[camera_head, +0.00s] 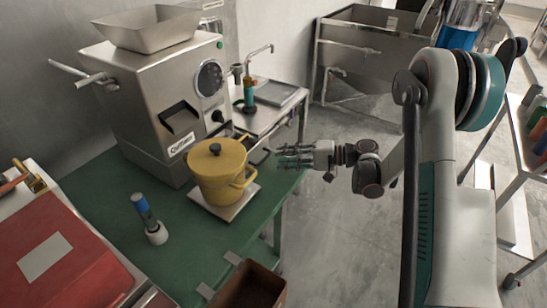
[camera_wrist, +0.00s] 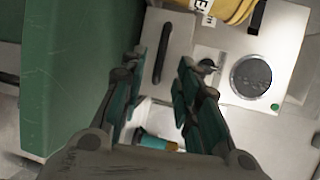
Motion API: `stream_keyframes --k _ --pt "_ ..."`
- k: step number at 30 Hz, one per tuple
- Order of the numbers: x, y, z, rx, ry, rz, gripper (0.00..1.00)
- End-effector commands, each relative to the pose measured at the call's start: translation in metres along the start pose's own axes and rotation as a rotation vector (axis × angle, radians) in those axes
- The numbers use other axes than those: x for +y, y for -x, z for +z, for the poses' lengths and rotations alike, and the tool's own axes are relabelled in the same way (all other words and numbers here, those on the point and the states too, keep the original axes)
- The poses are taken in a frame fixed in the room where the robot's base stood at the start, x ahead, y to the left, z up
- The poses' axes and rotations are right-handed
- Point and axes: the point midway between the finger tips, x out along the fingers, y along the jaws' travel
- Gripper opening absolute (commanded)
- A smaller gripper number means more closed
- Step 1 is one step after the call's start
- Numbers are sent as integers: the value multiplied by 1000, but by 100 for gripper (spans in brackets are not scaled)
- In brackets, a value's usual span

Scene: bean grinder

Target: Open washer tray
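No part is marked as the washer tray, so I cannot tell for sure which it is. A steel machine (camera_head: 130,88) stands on the green table. My gripper (camera_head: 279,157) is to the right of the machine and the yellow pot, above the table's right edge and pointing left. In the wrist view its fingers (camera_wrist: 163,60) are apart with nothing between them.
The yellow pot (camera_head: 221,170) stands on a scale (camera_head: 226,209) in front of the machine. A red-topped box (camera_head: 45,250) is at the left edge. A brown bin (camera_head: 250,288) is at the front. Floor (camera_head: 340,225) is clear right of the table.

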Motion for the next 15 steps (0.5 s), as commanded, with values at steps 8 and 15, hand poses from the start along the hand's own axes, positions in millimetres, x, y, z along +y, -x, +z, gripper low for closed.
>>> stream_keyframes --k 8,15 --pt "0 51 0 1 -1 0 30" --pt "0 67 0 -1 0 0 30"
